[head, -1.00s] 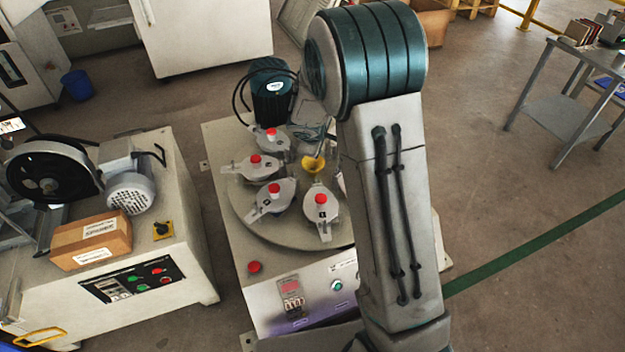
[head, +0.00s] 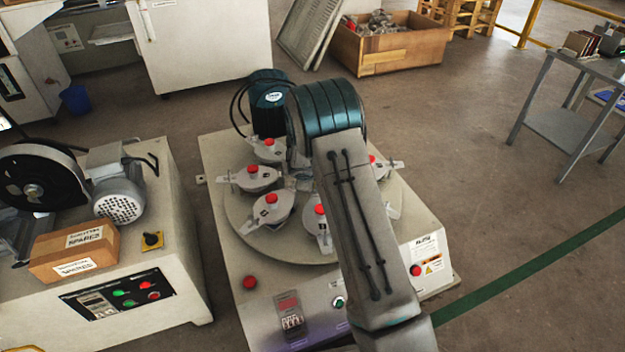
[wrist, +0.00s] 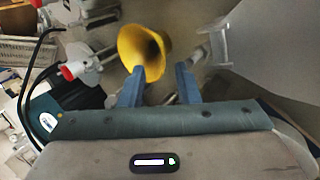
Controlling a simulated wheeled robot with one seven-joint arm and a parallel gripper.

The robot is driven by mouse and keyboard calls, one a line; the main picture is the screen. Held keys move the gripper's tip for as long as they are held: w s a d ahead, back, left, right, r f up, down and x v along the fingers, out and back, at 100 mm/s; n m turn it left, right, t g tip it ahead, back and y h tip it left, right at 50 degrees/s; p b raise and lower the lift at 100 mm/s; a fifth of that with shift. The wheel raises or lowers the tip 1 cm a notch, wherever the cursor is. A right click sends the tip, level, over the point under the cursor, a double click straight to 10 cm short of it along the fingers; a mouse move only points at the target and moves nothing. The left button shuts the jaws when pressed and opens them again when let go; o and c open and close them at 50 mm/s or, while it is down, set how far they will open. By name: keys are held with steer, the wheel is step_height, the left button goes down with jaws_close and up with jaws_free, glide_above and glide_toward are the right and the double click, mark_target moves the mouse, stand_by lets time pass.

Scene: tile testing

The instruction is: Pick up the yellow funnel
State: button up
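The funnel's near rim lies around the gap between the fingertips, closer to the left finger. I cannot tell whether a finger touches it. In the head view my arm hides the funnel and the gripper.
The round turntable (head: 240,222) carries several grey clamps with red knobs around the arm. A dark green motor (head: 267,105) with black cables stands behind it. A machine with a cardboard box (head: 75,252) stands left. Open floor lies right.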

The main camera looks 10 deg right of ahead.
steer(key=x, duration=0.5)
steer(key=shift+f+b, duration=0.1)
steer(key=shift+b, duration=0.25)
jaws_close()
